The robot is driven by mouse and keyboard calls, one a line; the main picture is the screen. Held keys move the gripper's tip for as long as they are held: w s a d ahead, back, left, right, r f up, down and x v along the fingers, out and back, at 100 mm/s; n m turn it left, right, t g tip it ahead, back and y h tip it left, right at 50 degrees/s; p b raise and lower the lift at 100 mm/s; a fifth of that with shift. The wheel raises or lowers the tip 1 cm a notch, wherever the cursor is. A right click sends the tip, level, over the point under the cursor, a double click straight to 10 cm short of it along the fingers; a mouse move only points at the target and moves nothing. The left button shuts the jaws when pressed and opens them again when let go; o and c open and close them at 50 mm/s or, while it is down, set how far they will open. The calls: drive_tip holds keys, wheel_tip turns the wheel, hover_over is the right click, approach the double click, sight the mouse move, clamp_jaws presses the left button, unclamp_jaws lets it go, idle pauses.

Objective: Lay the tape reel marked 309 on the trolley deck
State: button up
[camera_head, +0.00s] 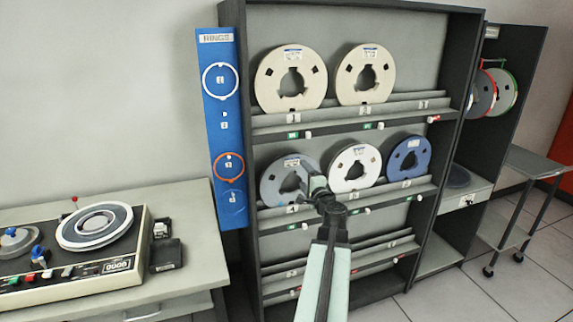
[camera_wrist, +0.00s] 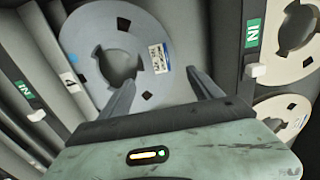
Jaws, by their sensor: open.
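A rack holds tape reels in two rows; their labels are too small to read, so I cannot tell which is 309. A grey reel (camera_head: 272,184) stands at the left of the middle shelf, beside a white reel (camera_head: 341,181) and a blue reel (camera_head: 396,161). My gripper (camera_head: 316,184) is at the grey reel's right side, partly covering it. In the wrist view my gripper (camera_wrist: 162,88) is open, with the grey reel (camera_wrist: 85,31) and its label between and beyond the fingers; contact is unclear. The trolley deck (camera_head: 535,164) is bare at far right.
Two cream reels (camera_head: 268,93) stand on the top shelf; the lowest shelf (camera_head: 335,262) is empty. A blue RINGS panel (camera_head: 211,150) is left of the rack. A desk (camera_head: 185,290) with a tape machine is at left. A tall cabinet (camera_head: 519,70) stands before the trolley.

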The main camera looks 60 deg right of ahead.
drive_tip(key=x, duration=0.9)
drive_tip(key=shift+w+a, duration=0.1)
drive_tip(key=shift+w, duration=0.35)
clamp_jaws()
wheel_tip(320, 180, up, 8)
drive_tip(key=p, duration=0.8)
hover_over(292, 163)
drive_tip(key=v, duration=0.2)
drive_tip(key=shift+w+f, duration=0.1)
